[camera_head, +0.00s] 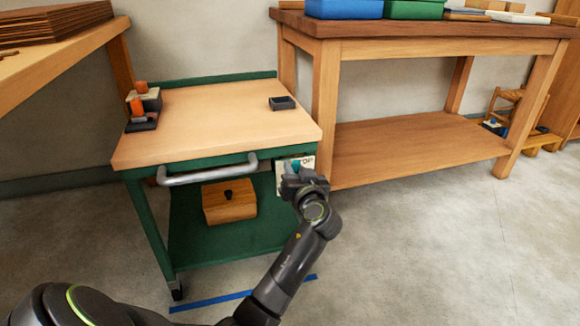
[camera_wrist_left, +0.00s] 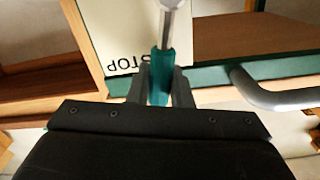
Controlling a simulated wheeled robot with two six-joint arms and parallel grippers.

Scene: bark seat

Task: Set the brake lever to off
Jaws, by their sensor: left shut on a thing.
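The brake lever has a teal grip (camera_wrist_left: 161,75) and a grey metal shaft, seen close up in the left wrist view. Its teal end also shows in the head view (camera_head: 296,165). It sits in front of a pale plate (camera_wrist_left: 122,40) marked STOP, at the front right corner of the green cart (camera_head: 215,110). My left gripper (camera_wrist_left: 161,92) is shut on the teal grip, with one finger on each side. In the head view my left gripper (camera_head: 303,180) covers the lower part of the plate. My right gripper is not in view.
A bent metal handle (camera_head: 207,172) runs along the cart's front, left of the lever. A wooden box (camera_head: 229,203) sits on the lower shelf. A small dark tray (camera_head: 282,103) lies on top. A wooden workbench (camera_head: 420,45) stands at right. Floor at lower right is clear.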

